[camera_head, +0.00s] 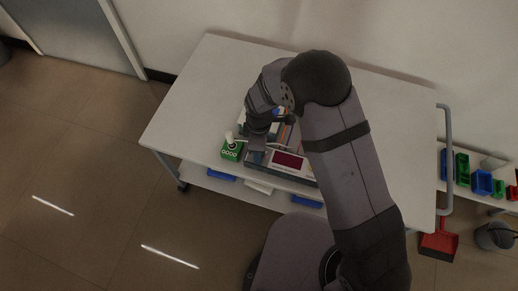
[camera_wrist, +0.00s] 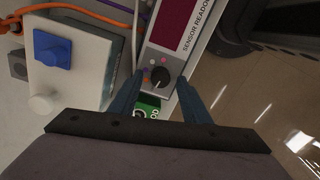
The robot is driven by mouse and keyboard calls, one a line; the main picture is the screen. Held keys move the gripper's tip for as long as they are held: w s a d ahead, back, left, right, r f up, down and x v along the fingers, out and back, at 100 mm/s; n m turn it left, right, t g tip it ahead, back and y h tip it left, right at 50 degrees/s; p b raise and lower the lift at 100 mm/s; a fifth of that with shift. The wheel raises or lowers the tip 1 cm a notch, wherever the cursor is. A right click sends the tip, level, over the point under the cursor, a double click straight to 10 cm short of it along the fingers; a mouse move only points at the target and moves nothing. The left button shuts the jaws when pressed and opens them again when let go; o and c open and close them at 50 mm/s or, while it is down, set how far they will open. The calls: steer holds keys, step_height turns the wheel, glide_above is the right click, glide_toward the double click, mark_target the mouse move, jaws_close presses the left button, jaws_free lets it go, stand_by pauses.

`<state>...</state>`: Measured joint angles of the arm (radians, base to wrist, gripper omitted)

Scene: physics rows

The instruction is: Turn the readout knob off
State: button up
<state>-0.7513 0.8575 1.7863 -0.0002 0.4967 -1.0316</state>
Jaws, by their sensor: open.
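The readout knob (camera_wrist: 160,77) is a round dark knob with a light pointer line, on the light panel of the sensor readout box (camera_wrist: 205,18). In the wrist view it sits just beyond and between my open fingertips, with coloured dots around it. I cannot tell whether the fingers touch it. In the head view the readout box (camera_head: 300,175) shows its dark red display, and my gripper (camera_head: 256,157) is down at its left end, hiding the knob there. My gripper also shows in the wrist view (camera_wrist: 162,85), open and empty.
A green box marked GOOD (camera_head: 231,150) stands close left of my gripper. In the wrist view a white board with a blue block (camera_wrist: 52,48) and orange and purple cables lie beside the readout. The white table (camera_head: 200,95) is clear at the left and back.

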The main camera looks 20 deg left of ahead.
steer(key=shift+r, duration=3.45)
steer(key=m, duration=0.3)
steer(key=shift+d, duration=0.1)
steer(key=s+d+m+g+h, duration=0.2)
steer(key=s+d+m, duration=0.7)
steer(key=s+d, duration=0.25)
steer(key=w+d+r+m+t+y+p, duration=0.2)
steer(key=d+r+m+p, duration=0.6)
steer(key=d+r, duration=0.9)
step_height(320, 180, up, 2)
steer(key=shift+w+d+r+p, duration=0.15)
steer(key=shift+w+r+p, duration=0.15)
steer(key=shift+p, duration=0.15)
